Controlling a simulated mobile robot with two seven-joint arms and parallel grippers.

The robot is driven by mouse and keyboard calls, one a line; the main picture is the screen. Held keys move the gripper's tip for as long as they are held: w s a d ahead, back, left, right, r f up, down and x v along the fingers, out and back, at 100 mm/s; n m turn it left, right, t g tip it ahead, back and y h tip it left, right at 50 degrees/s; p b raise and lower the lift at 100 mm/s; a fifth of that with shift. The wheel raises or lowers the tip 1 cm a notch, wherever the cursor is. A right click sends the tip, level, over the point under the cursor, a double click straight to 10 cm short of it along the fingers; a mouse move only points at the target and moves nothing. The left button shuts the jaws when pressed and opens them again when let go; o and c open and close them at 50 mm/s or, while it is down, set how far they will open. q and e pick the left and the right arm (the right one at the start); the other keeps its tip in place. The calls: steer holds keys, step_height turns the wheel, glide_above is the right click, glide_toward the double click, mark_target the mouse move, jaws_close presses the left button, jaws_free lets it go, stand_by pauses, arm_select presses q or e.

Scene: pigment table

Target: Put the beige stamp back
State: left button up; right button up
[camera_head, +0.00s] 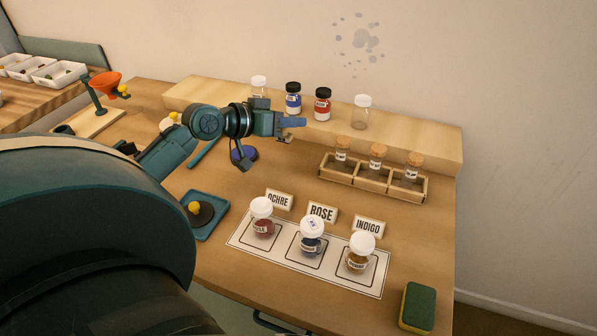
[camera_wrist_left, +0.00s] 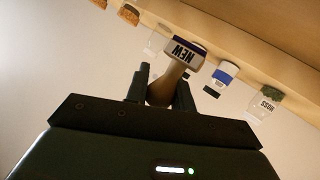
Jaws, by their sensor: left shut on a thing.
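In the left wrist view, my left gripper (camera_wrist_left: 160,92) is shut on the beige stamp (camera_wrist_left: 184,54). Its fingers hold the tan handle, and its head bears a "NEW" label and a dark purple edge. In the head view, my left gripper (camera_head: 291,123) is above the back of the table, in front of the raised wooden shelf. I cannot make out the stamp there; the gripper seems to hide it. My right gripper is not in view.
Jars stand on the shelf (camera_head: 430,135), including a blue one (camera_head: 293,98) and a red one (camera_head: 322,104). A rack (camera_head: 372,181) holds corked vials. Capped jars stand on a white mat (camera_head: 240,242) with name cards behind. A sponge (camera_head: 417,307) lies front right.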

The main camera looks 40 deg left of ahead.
arm_select(q)
steer(key=shift+y, duration=0.3)
steer(key=f, duration=0.4)
steer(key=a+f, duration=0.1)
steer(key=f, duration=0.1)
steer(key=shift+s, duration=0.1)
steer(key=shift+d+f+b, duration=0.15)
steer(key=shift+f+b, duration=0.3)
steer(key=shift+f, duration=1.55)
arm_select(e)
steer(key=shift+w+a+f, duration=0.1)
arm_select(q)
steer(key=shift+f, duration=0.1)
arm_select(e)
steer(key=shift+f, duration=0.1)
arm_select(q)
steer(key=shift+f+b, duration=0.15)
steer(key=shift+b, duration=0.15)
steer(key=o, duration=0.8)
